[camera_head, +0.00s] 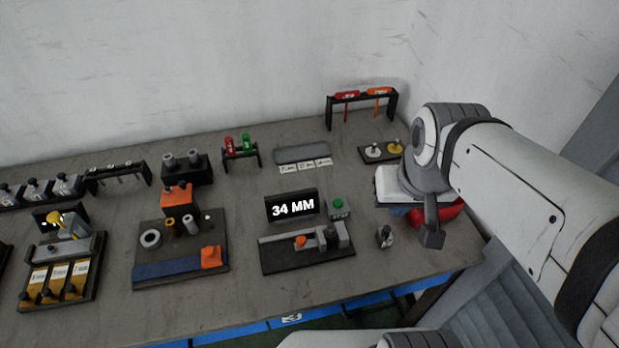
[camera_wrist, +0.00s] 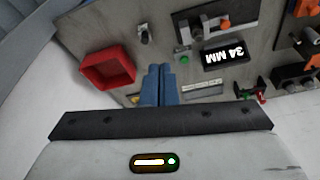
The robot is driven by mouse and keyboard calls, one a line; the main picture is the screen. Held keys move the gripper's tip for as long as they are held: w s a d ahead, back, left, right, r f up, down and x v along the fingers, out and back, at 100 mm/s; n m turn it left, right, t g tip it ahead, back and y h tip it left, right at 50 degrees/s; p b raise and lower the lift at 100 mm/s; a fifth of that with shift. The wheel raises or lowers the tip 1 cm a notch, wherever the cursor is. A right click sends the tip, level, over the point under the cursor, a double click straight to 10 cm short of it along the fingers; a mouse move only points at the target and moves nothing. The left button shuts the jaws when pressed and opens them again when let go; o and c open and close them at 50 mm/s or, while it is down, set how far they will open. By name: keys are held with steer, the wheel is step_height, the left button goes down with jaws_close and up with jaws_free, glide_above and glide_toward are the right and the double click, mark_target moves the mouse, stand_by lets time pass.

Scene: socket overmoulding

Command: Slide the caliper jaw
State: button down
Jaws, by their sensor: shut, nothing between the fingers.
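The caliper (camera_head: 308,252) is a dark base with a grey rail, near the middle of the bench in the head view. Its grey jaw (camera_head: 331,236) stands on the rail, right of a small orange piece (camera_head: 300,242). A black display (camera_head: 291,206) behind it reads 34 MM. In the wrist view the caliper is partly cut off at the top edge, with the orange piece (camera_wrist: 223,20) and the display (camera_wrist: 226,54) visible. My gripper (camera_wrist: 160,70) has its blue fingers shut together and empty, apart from the caliper. In the head view my arm partly hides it, right of the caliper.
A green button (camera_head: 338,204) sits beside the display. A small grey knobbed part (camera_head: 384,237) stands right of the caliper. A red tray (camera_wrist: 108,68) lies near my gripper. An orange-topped fixture (camera_head: 178,200) is to the left. A rack (camera_head: 361,97) stands at the back.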

mark_target(301, 239)
steer(key=c, duration=1.9)
jaws_free()
steer(key=shift+w+a+f, duration=0.2)
steer(key=shift+f, duration=0.05)
steer(key=shift+c, duration=0.2)
steer(key=o, duration=0.6)
steer(key=w+a+f+m+b, duration=0.1)
steer(key=w+a+f, duration=0.1)
steer(key=w+a+f+m+g+b, duration=0.1)
steer(key=w+a+f+b, duration=0.1)
steer(key=a+f, duration=0.1)
steer(key=w+a+f+m+b, duration=0.1)
steer(key=w+a+f, duration=0.1)
steer(key=shift+w+a+f+g, duration=0.1)
steer(key=shift+a+f+g, duration=0.25)
steer(key=shift+f+g, duration=0.05)
steer(key=shift+o, duration=0.7)
steer(key=w+a+f+m+b, duration=0.1)
steer(key=a+f, duration=0.1)
steer(key=a, duration=0.1)
steer(key=a+f+m+g+b, duration=0.1)
steer(key=a+f, duration=0.1)
steer(key=f, duration=0.1)
steer(key=w+a+f+m+b, duration=0.1)
steer(key=a+f, duration=0.2)
steer(key=shift+w+a, duration=0.35)
steer(key=shift+a+f, duration=0.1)
steer(key=shift+f, duration=0.2)
step_height(301, 239, down, 7)
steer(key=shift+f, duration=0.1)
